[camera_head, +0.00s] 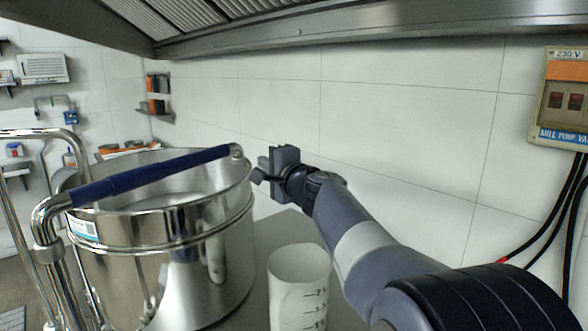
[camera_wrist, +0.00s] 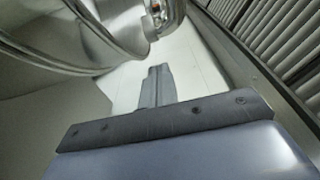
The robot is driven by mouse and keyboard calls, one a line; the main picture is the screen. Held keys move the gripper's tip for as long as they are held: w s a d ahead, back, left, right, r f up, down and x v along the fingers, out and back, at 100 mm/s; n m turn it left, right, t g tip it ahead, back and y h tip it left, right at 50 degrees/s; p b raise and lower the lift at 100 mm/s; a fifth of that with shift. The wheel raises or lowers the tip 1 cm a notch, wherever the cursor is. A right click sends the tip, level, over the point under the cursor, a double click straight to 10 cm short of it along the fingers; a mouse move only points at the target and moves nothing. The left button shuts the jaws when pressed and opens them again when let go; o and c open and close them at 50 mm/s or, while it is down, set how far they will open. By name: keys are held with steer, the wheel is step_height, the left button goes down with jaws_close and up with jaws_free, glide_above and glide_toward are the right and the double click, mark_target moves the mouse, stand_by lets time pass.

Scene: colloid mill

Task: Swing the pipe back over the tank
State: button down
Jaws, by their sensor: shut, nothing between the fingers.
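The steel pipe (camera_head: 150,174) with a blue sleeve rises from a bend at the left and runs across the open top of the steel tank (camera_head: 165,235). Its bare bent end (camera_head: 237,152) shows near the tank's right rim. My gripper (camera_head: 262,172) is shut and empty, just right of the pipe end, apart from it in the picture. In the wrist view, my shut fingers (camera_wrist: 156,78) point towards the pale wall. A shiny steel pipe end (camera_wrist: 170,14) shows beyond them at the top, beside the curved tank rim (camera_wrist: 100,35).
A white measuring beaker (camera_head: 299,285) stands right of the tank, below my arm. A control box (camera_head: 562,95) with cables hangs on the right wall. A steel hood (camera_head: 350,24) spans above. The wall behind my gripper is bare.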

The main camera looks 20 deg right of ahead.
mark_target(243, 161)
steer(key=a, duration=0.1)
steer(key=w+a, duration=0.1)
steer(key=shift+w+a, duration=0.1)
steer(key=shift+a, duration=0.25)
steer(key=shift+w+a+n+g+y+p, duration=0.15)
steer(key=shift+w+a+n+y, duration=0.1)
steer(key=shift+w+a+y, duration=0.3)
steer(key=shift+w+a+n+g+y+p, duration=0.1)
steer(key=shift+w+a+n+y, duration=0.2)
steer(key=shift+w, duration=0.5)
steer(key=shift+w+a+n+g+y+p, duration=0.15)
steer(key=shift+w+a+n+y, duration=0.15)
steer(key=shift+w+a, duration=0.3)
steer(key=shift+d, duration=0.1)
